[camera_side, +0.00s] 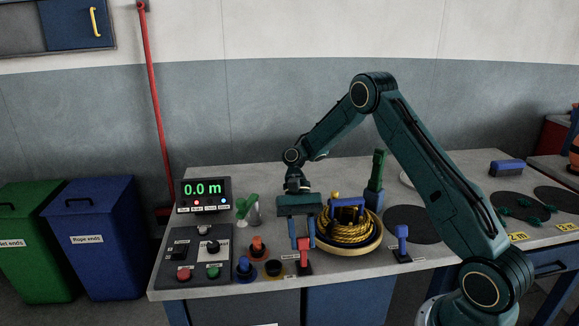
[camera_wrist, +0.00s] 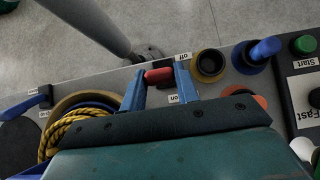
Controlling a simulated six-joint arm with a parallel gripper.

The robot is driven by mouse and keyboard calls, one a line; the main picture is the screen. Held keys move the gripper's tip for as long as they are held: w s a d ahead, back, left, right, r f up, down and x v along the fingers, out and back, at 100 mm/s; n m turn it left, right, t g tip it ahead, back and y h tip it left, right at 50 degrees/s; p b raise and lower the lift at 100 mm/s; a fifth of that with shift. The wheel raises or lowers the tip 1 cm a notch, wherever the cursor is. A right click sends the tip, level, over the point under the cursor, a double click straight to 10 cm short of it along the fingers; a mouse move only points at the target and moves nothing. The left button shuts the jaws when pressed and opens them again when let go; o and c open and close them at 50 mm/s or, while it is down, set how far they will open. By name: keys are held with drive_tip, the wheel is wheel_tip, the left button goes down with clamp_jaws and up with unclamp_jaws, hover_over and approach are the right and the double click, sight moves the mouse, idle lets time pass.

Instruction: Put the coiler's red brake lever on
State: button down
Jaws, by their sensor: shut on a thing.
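The red brake lever (camera_side: 304,258) stands on a dark base at the front of the bench, just left of the rope coiler (camera_side: 376,243). My gripper (camera_side: 302,243) reaches down from above, with one blue finger on each side of the lever's red handle. In the wrist view the red handle (camera_wrist: 158,77) lies between the two fingers (camera_wrist: 160,71), which are shut on it. An "off" label (camera_wrist: 183,56) sits towards the bench's front edge, and an "on" label (camera_wrist: 174,98) sits further in. I cannot tell the lever's exact tilt.
Yellow rope (camera_side: 350,232) fills the coiler. A blue lever (camera_side: 402,240) stands to the right. Orange (camera_side: 258,247) and blue (camera_side: 244,268) knobs and a control panel (camera_side: 190,255) are to the left. The display (camera_side: 203,193) reads 0.0 m.

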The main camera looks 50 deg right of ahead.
drive_tip(key=shift+s, duration=0.1)
drive_tip(key=c, duration=1)
unclamp_jaws()
drive_tip(key=shift+c, duration=0.2)
drive_tip(key=shift+s+a+r+t+h, duration=0.2)
drive_tip(key=shift+a+t+h, duration=0.1)
drive_tip(key=shift+t+h, duration=0.1)
drive_tip(key=shift+s+a+r+t+h, duration=0.1)
drive_tip(key=shift+s+a+t+h, duration=0.55)
drive_tip(key=shift+t+h, duration=0.25)
wheel_tip(320, 180, up, 14)
drive_tip(key=s+a+f+t+h, duration=0.1)
drive_tip(key=s+a+t+h, duration=0.1)
drive_tip(key=t+h, duration=0.1)
drive_tip(key=s+r+n+t, duration=0.3)
drive_tip(key=s+r+n, duration=0.1)
drive_tip(key=s, duration=0.4)
drive_tip(key=s+r+n+t, duration=0.2)
drive_tip(key=s+r+n, duration=0.2)
drive_tip(key=s, duration=0.4)
drive_tip(key=shift+s+a+r+n+t, duration=0.15)
drive_tip(key=shift+a+r+n+t, duration=0.15)
drive_tip(key=shift+a+r+t, duration=0.1)
idle(0.4)
